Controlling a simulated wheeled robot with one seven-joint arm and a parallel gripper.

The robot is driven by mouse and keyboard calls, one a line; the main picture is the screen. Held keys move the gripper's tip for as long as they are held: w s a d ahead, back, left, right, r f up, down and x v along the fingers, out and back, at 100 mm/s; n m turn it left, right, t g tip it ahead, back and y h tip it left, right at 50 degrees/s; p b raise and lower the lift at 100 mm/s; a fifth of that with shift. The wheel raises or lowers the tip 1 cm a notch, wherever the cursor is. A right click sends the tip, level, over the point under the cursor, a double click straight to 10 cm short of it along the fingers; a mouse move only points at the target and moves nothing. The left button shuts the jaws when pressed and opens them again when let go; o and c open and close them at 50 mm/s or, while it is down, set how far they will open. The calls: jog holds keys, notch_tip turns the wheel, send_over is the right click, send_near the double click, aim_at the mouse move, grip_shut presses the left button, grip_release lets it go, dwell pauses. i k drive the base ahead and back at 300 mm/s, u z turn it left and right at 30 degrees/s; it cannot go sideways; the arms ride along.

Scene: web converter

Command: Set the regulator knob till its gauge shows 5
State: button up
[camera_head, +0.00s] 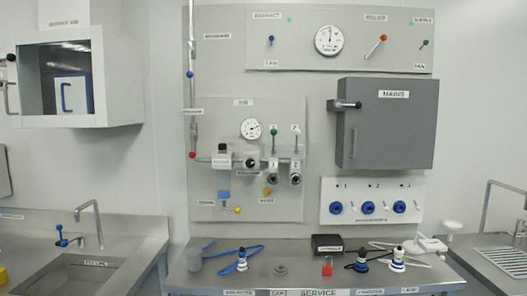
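A small round white gauge (251,128) is on the grey air panel at the middle left; its needle and numbers are too small to read. Below it, a dark round knob with a pale face (252,163) sits on the horizontal pipe, above a small label that seems to read regulator. A larger white gauge (328,40) is on the upper panel, its needle near upright; I cannot tell its value. My gripper is not in view.
Two valves with green and white levers (274,150) stand close right of the knob. A grey mains box (388,124) juts out further right. The service bench (310,272) below holds hoses, a black box and fittings. A sink (70,275) is at left.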

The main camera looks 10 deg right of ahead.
aim_at(249, 163)
jog(key=u, duration=1)
jog(key=i, duration=0.65)
